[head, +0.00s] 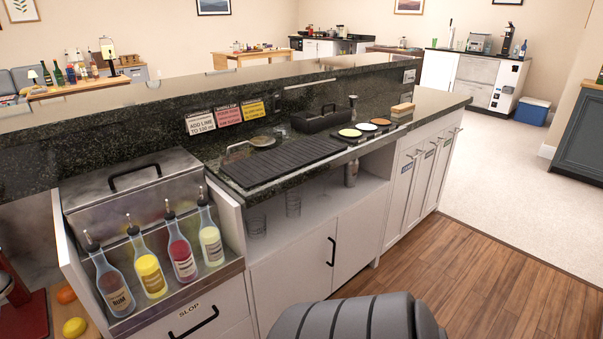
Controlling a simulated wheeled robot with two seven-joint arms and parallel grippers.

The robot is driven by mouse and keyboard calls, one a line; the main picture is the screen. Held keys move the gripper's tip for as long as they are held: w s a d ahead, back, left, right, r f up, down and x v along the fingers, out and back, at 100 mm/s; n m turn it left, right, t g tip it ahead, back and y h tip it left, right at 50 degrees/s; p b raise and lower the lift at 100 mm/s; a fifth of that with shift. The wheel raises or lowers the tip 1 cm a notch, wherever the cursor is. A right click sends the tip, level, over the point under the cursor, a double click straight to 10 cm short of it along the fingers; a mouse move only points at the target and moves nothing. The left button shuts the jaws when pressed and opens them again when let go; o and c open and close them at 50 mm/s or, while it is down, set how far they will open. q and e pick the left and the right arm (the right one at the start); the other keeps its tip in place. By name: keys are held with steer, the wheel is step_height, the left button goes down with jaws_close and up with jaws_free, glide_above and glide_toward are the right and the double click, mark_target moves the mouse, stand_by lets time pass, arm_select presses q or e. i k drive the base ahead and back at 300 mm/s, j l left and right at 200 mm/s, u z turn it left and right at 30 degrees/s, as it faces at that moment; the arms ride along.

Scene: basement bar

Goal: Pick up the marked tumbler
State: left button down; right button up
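Two clear glass tumblers stand on the open shelf below the bar counter in the head view. One tumbler (257,226) is at the shelf's left end and the other tumbler (293,204) is further right and back. I cannot make out a mark on either. Neither of my grippers is in view. A grey rounded part of mine fills the bottom middle of the view.
The white cabinet (305,266) carries the shelf. A black ribbed mat (285,160) lies on the counter above. A bottle rail (190,294) with several pour-spout bottles is at the left. A metal bottle (351,172) stands further right on the shelf. The wooden floor (480,275) at right is clear.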

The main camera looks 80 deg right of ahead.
mark_target(255, 221)
steer(key=z, duration=2.2)
